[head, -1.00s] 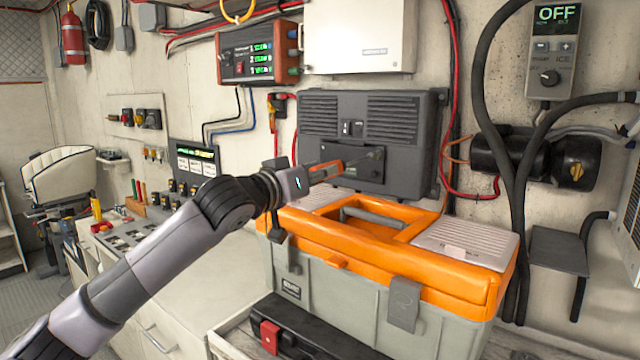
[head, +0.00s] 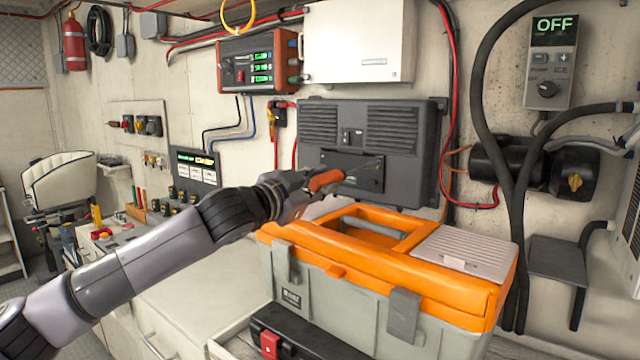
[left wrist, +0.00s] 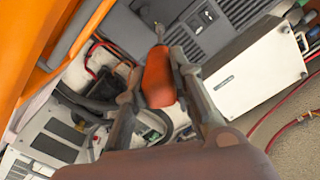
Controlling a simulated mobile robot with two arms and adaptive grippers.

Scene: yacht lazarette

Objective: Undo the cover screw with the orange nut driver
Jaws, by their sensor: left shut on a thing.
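My left gripper (head: 318,183) is shut on the orange nut driver (head: 328,179). It holds the driver by its handle, with the thin metal shaft pointing right and slightly up across the dark cover plate (head: 345,160) low on the grey wall unit (head: 392,147). In the left wrist view, the orange handle (left wrist: 158,80) sits between the fingers and the shaft points at the grey unit (left wrist: 213,25). The cover screw is too small to make out, and I cannot tell whether the tip touches it. My right gripper is not in view.
An orange-lidded toolbox (head: 400,295) stands right below the grey unit, close under my left arm. A white box (head: 358,42) hangs above it. Black hoses and a black pump (head: 530,165) are to the right. The counter (head: 190,300) at left is mostly clear.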

